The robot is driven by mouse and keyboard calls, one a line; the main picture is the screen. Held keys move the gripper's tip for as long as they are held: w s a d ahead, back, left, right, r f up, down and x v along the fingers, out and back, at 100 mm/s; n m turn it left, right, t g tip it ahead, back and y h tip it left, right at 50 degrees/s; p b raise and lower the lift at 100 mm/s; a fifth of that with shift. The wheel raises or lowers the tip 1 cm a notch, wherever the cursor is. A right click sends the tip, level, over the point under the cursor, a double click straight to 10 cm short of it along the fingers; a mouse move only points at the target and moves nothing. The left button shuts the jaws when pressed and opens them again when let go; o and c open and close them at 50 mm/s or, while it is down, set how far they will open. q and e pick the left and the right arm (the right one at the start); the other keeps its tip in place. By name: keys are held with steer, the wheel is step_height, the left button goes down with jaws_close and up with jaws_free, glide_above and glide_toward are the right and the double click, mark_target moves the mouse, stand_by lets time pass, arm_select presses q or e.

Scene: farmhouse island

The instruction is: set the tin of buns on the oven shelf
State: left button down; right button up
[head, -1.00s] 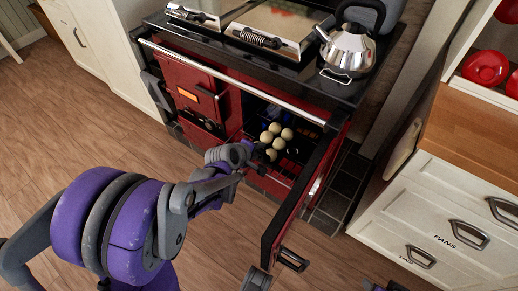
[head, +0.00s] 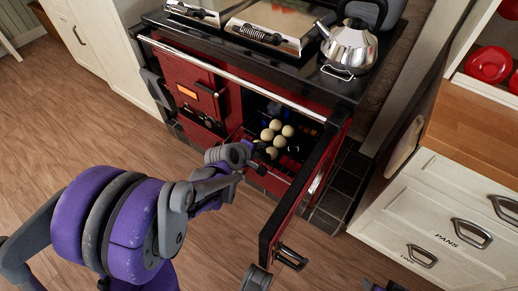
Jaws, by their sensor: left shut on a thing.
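Several pale round buns (head: 275,135) sit together in a dark tin at the mouth of the open oven (head: 291,158) in the head view. The tin itself is hard to make out against the dark oven inside. My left gripper (head: 265,153) is at the near left edge of the tin, shut on it. I cannot tell whether the tin rests on the oven shelf. My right gripper (head: 270,270) shows only in part at the bottom, near the lower end of the open oven door (head: 300,190), and its fingers are not clear.
The red range's door stands open toward me, to the right of the buns. A steel kettle (head: 348,46) stands on the range top. A cream drawer cabinet (head: 440,215) stands at the right. The wooden floor (head: 110,120) at left is clear.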

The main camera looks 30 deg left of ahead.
arm_select(q)
steer(key=shift+s+d+f, duration=0.1)
steer(key=shift+s+f, duration=0.1)
steer(key=shift+f, duration=0.2)
steer(key=shift+w+f, duration=0.1)
steer(key=shift+w, duration=0.05)
steer(key=shift+c, duration=0.2)
jaws_free()
stand_by(0.5)
steer(key=p+v, duration=0.8)
steer(key=v, duration=0.6)
stand_by(0.4)
steer(key=shift+w, duration=0.1)
stand_by(0.4)
